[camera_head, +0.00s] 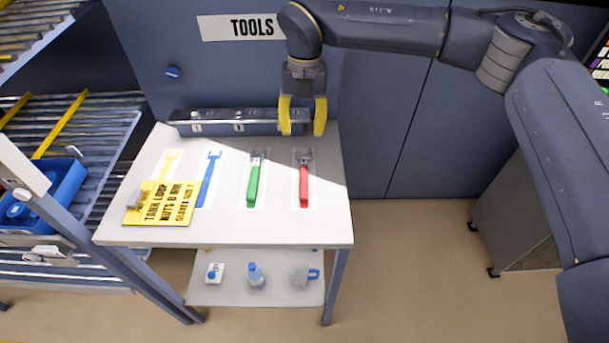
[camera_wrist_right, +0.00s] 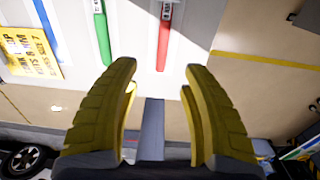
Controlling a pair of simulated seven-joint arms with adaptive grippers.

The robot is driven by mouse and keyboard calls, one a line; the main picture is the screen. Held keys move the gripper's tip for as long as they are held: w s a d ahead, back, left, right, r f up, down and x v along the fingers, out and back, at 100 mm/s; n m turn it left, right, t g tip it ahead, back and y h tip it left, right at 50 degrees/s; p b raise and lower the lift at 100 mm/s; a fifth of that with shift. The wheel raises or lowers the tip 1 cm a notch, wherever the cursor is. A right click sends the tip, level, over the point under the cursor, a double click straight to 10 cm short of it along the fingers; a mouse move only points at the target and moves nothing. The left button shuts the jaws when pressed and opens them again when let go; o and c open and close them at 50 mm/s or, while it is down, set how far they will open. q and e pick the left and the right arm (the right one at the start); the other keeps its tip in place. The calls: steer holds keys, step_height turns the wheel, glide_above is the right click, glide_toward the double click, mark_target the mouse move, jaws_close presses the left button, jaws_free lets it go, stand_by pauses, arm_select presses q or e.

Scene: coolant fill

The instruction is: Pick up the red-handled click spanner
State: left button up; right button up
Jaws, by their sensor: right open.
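The red-handled click spanner (camera_head: 303,182) lies on a white patch at the right of the white table, its dark head toward the back. It also shows at the top of the right wrist view (camera_wrist_right: 164,40). My right gripper (camera_head: 302,128) is open and empty, with yellow fingers, above the back of the table near the spanner's head in the head view. In the right wrist view its fingers (camera_wrist_right: 157,75) stand apart with nothing between them. The spanner is beyond the fingertips and not touched. My left gripper is not in view.
A green-handled spanner (camera_head: 253,183) lies left of the red one. Farther left are a blue tool shape (camera_head: 208,180) and a yellow sign (camera_head: 166,203). A grey rail (camera_head: 222,122) runs along the table's back. A lower shelf (camera_head: 240,289) holds small items.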

mark_target(304, 173)
step_height(304, 173, down, 17)
steer(key=shift+s+d+f, duration=0.1)
steer(key=shift+d, duration=0.05)
stand_by(1.0)
steer(key=shift+c, duration=0.5)
jaws_close()
